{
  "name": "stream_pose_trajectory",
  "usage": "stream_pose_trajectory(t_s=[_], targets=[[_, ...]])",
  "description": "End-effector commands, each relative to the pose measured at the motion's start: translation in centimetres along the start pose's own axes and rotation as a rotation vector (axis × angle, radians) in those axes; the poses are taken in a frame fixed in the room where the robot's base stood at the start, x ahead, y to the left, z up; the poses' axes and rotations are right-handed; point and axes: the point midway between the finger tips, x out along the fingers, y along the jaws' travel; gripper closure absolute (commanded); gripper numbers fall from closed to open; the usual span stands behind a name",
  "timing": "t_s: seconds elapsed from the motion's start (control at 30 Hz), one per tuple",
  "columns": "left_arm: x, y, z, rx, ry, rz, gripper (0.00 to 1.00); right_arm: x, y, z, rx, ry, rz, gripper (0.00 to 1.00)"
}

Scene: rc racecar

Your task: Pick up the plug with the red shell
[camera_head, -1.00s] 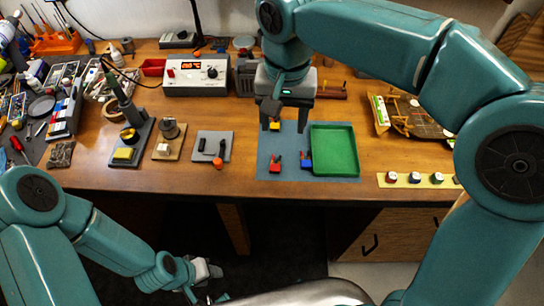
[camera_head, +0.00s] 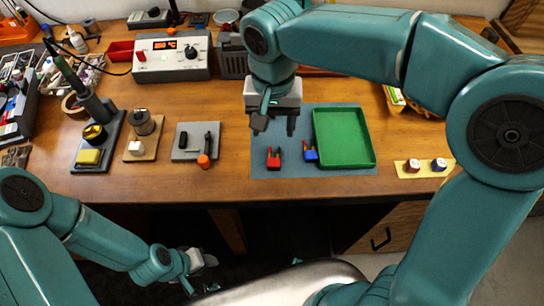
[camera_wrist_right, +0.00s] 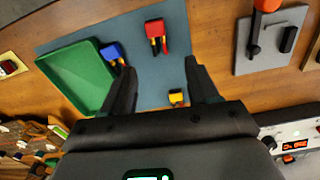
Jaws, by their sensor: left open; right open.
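The plug with the red shell (camera_head: 273,160) lies on the blue-grey mat (camera_head: 262,140), left of the green tray (camera_head: 371,150). It also shows in the right wrist view (camera_wrist_right: 155,29), beyond the fingertips. A blue plug (camera_head: 310,154) is beside the tray, and a yellow plug (camera_wrist_right: 177,95) shows between my right fingers in the wrist view. My right gripper (camera_head: 275,123) is open and empty above the mat, farther back than the red plug and apart from it. My left gripper (camera_head: 198,276) is open and low in front of the table, holding nothing visible.
A soldering iron stand (camera_head: 100,135) is farther left. A control box with a red display (camera_head: 172,62) stands behind.

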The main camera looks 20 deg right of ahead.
Motion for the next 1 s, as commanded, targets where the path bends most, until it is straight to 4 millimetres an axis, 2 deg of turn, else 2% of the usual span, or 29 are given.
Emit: stream_pose_trajectory(t_s=[0.03,0.1,0.37,0.6,0.9,0.97,1.0], targets=[[0.2,-0.1,0.0,0.0,0.0,0.0,0.57,1.2,0.1,0.1,0.001,-0.003,0.003,0.4],[0.2,-0.1,0.0,0.0,0.0,0.0,0.57,2.3,0.0,0.1,0.001,-0.002,0.001,0.4],[0.2,-0.1,0.0,0.0,0.0,0.0,0.57,4.5,-0.1,-0.1,0.001,-0.002,0.001,0.4],[0.1,0.0,0.0,0.0,0.0,0.0,0.57,8.3,-0.1,-0.5,0.0,-0.002,0.001,0.4],[0.1,0.0,0.0,0.0,0.0,0.0,0.57,8.9,-0.1,-0.7,0.001,0.001,-0.001,0.4],[0.1,0.0,0.0,0.0,0.0,0.0,0.57,8.9,-0.1,-0.7,0.001,0.001,-0.001,0.57],[0.1,0.0,0.0,0.0,0.0,0.0,0.57,8.9,-0.1,-0.7,0.001,0.001,-0.001,0.7]])
